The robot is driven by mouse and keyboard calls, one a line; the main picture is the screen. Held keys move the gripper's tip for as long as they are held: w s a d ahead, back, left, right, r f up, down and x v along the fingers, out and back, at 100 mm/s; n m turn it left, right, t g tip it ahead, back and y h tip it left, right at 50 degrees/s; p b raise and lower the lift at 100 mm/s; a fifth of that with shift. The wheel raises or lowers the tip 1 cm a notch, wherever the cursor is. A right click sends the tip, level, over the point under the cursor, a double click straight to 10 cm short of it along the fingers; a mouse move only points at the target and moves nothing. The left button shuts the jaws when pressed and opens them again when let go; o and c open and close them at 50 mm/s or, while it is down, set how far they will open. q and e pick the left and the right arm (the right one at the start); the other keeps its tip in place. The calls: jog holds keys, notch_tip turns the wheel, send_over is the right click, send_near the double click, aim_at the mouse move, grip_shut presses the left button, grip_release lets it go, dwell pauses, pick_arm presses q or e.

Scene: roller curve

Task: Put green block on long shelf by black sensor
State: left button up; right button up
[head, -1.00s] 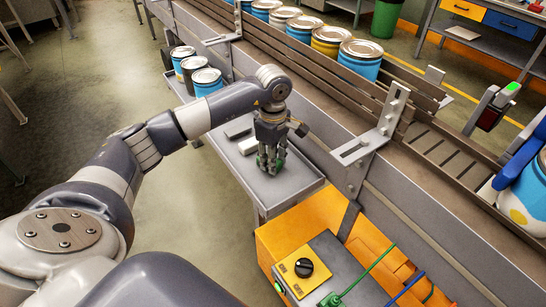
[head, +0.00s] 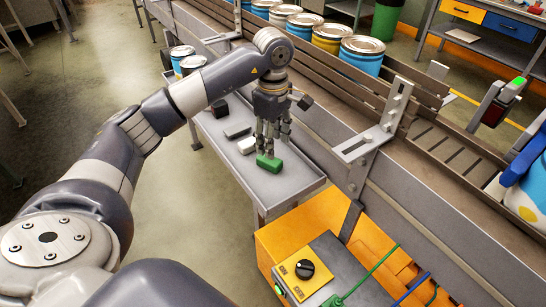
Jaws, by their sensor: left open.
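The green block (head: 269,163) lies on the long grey shelf (head: 291,186) that runs along the conveyor's side, near its front end. My left gripper (head: 270,150) is open just above and behind the block, with its fingers pointing down. Whether a fingertip still touches the block is hard to tell. A black sensor with a green light (head: 499,101) stands at the conveyor's far side on the right. My right gripper is not in view.
A white block (head: 247,145), a dark grey block (head: 238,131) and a black block (head: 219,108) lie on the shelf behind the green one. Paint cans (head: 361,56) stand on the conveyor. A metal bracket (head: 372,140) and an orange control box (head: 283,236) are close by.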

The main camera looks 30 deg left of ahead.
aim_at(273, 161)
pick_arm(q)
notch_tip(273, 161, up, 5)
jog(key=shift+r+b, duration=0.2)
jog(key=shift+b, duration=0.1)
jog(key=shift+s+f, duration=0.1)
dwell(0.4)
